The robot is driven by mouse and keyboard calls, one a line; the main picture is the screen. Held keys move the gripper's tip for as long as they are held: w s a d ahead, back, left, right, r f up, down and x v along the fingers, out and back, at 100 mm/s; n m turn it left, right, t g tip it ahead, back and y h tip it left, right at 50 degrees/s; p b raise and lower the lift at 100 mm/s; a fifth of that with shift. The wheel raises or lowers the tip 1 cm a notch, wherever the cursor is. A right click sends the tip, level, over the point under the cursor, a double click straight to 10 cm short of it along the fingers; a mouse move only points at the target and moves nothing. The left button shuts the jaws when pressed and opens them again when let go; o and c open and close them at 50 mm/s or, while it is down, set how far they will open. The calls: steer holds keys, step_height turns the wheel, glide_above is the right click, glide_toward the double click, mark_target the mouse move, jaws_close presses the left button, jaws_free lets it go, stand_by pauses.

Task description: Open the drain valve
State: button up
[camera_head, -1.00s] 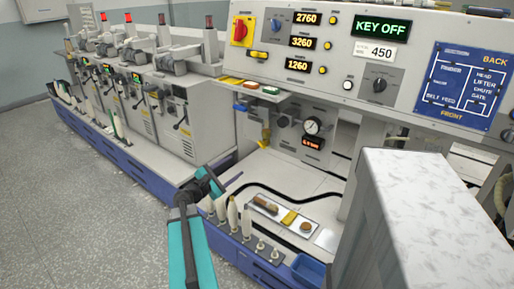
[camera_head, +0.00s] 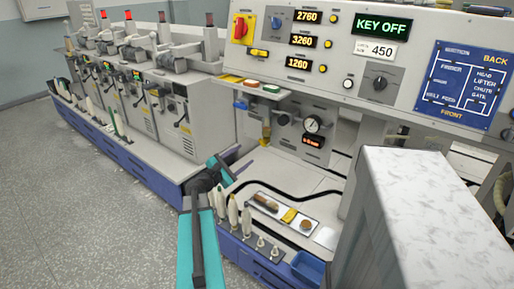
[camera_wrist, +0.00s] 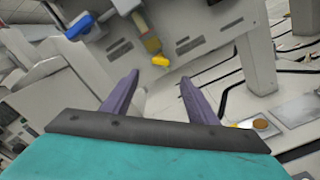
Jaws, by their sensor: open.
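An amber filter bowl (camera_head: 266,128) hangs under a blue-topped unit on the panel left of the round pressure gauge (camera_head: 313,124). In the wrist view the amber bowl (camera_wrist: 152,44) ends in a bright yellow handle (camera_wrist: 160,61), which looks like the drain valve. In the head view the yellow handle (camera_head: 264,142) is small. My gripper (camera_head: 240,162) is below and left of it in the head view. In the wrist view my gripper (camera_wrist: 158,78) is open and empty, its two purple-grey fingers apart with the yellow handle beyond the gap, not touched.
A black hose (camera_head: 290,199) curves across the worktop. A large pale block (camera_head: 420,200) fills the right front.

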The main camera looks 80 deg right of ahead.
mark_target(262, 143)
steer(key=x, duration=1)
steer(key=shift+d+p, duration=0.25)
steer(key=shift+p, duration=0.1)
steer(key=shift+s, duration=0.1)
